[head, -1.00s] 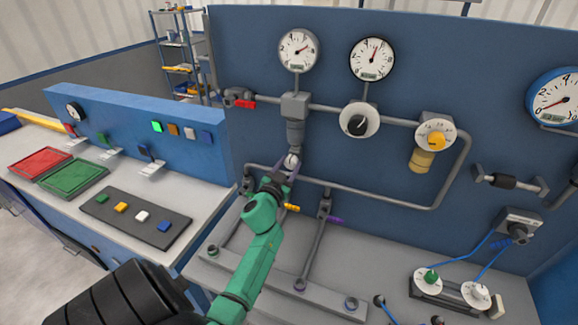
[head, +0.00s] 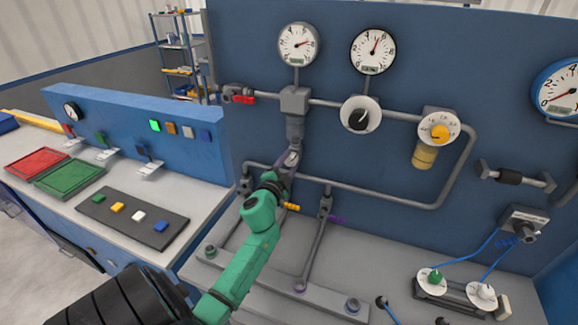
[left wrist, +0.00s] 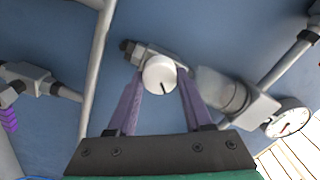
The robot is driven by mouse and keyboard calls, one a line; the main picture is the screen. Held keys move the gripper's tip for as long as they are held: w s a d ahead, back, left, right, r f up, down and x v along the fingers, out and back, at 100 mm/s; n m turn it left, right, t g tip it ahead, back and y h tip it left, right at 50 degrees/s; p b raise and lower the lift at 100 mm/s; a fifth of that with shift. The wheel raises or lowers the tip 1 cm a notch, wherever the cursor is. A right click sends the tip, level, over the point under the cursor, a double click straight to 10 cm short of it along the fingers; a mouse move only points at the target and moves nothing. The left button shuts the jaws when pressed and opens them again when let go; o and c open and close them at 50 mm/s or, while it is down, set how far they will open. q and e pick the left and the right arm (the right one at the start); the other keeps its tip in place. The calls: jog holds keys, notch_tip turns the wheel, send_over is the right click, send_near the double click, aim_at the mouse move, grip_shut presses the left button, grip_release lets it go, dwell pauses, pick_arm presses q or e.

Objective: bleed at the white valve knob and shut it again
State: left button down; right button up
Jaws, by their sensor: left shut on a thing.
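The white valve knob (left wrist: 159,73) has a dark index line pointing down and slightly right in the left wrist view. It sits on a grey fitting below the vertical pipe. In the head view the knob (head: 293,156) is small and partly covered by my fingers. My left gripper (left wrist: 158,80), with purple fingers, is shut on the knob, one finger on each side. It also shows in the head view (head: 288,163), at the end of my green arm. My right gripper is not in view.
Two white gauges (head: 298,45) (head: 373,51), a black knob (head: 360,115) and a yellow knob (head: 438,132) are on the blue panel. A yellow-handled valve (head: 291,207) and a purple-handled valve (head: 336,218) are close below. A lower pipe (head: 380,194) runs to the right.

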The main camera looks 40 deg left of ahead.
pick_arm(q)
jog(key=m+b, duration=0.1)
jog(key=m, duration=0.3)
jog(key=shift+f+m, duration=0.1)
jog(key=shift+m, duration=0.2)
jog(key=m, duration=0.4)
jog(key=shift+b, duration=0.4)
jog(key=shift+m, duration=0.4)
jog(key=shift+c, duration=1.5)
grip_release()
jog(key=b+v, duration=0.3)
jog(key=v, duration=1.1)
jog(key=shift+s, duration=0.25)
